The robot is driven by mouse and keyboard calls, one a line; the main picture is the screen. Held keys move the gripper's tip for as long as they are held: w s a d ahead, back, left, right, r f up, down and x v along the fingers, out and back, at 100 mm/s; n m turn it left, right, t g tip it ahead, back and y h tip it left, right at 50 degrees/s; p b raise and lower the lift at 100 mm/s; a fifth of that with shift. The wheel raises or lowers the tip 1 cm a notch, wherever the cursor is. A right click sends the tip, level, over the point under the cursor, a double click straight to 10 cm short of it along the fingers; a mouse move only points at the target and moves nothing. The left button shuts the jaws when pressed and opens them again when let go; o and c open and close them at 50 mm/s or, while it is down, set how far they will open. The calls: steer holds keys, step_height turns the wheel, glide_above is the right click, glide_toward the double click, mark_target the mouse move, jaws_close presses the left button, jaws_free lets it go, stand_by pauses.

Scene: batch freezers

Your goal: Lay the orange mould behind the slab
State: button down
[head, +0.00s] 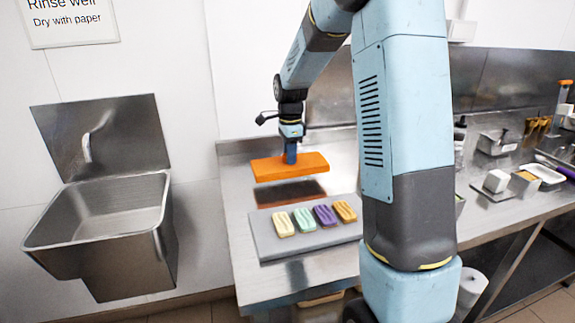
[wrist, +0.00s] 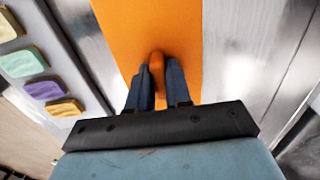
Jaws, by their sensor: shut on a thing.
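The orange mould (head: 308,164) is a flat rectangular block with a small knob on top. My gripper (head: 290,157) is shut on the knob and holds the mould level above the steel counter; a dark shadow and an orange reflection show beneath it. In the wrist view the blue fingers of my gripper (wrist: 158,82) close on the knob, and the orange mould (wrist: 130,20) spreads out below. The grey slab (head: 267,240) lies on the counter nearer to me, with several coloured bars on it. The mould is behind the slab and apart from it.
On the slab are cream (head: 283,224), mint (head: 304,219), purple (head: 325,215) and tan (head: 345,211) bars. A steel sink (head: 105,215) hangs at the left. The counter's back upstand (head: 236,146) is behind the mould. Containers stand far right. My arm hides the counter's middle.

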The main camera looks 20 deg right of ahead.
steer(key=shift+w+f, duration=0.25)
steer(key=shift+f, duration=0.05)
steer(key=shift+w+a+f, duration=0.1)
steer(key=shift+w+f, duration=0.05)
steer(key=shift+f, duration=1.5)
steer(key=c, duration=1)
jaws_free()
steer(key=shift+f, duration=0.1)
steer(key=shift+c, duration=0.2)
